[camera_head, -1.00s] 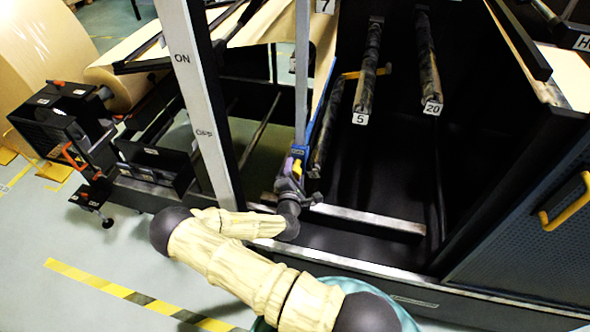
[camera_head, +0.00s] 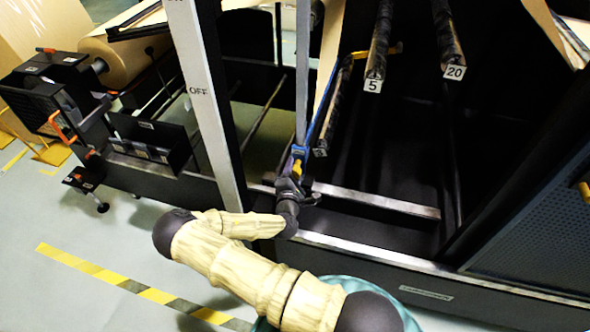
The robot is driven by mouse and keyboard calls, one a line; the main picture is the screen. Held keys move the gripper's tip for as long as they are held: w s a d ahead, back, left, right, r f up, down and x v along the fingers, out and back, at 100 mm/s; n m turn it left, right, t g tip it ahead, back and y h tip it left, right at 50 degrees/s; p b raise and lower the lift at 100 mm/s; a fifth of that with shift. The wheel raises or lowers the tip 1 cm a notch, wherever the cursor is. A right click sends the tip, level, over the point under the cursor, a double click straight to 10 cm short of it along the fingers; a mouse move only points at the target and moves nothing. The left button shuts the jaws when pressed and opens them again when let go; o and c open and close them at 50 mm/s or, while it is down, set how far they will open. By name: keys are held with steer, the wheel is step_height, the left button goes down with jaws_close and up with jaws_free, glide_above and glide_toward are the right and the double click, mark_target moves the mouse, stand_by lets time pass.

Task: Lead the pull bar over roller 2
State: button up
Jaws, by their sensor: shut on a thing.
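My gripper (camera_head: 297,158) is shut on the near end of the pull bar (camera_head: 325,112), a thin blue bar running away into the machine. Its far end shows yellow (camera_head: 394,49). The bar passes close beside a dark roller (camera_head: 334,115) at its right, whose near-end tag (camera_head: 320,153) is too small to read surely; it may be roller 2. I cannot tell whether they touch. A strip of kraft paper (camera_head: 327,65) comes down toward the bar from above. A thin grey upright hides part of the paper and bar.
Roller 5 (camera_head: 380,45) and roller 20 (camera_head: 447,40) hang to the right. A wide grey post (camera_head: 205,110) marked OFF stands left of my gripper. A metal crossbar (camera_head: 375,201) lies low at the right. The kraft roll (camera_head: 125,55) is at the upper left.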

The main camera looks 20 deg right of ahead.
steer(key=shift+w+a+f+b, duration=0.15)
steer(key=shift+f+b, duration=0.45)
steer(key=shift+f, duration=0.6)
steer(key=shift+r, duration=0.1)
steer(key=shift+b, duration=0.45)
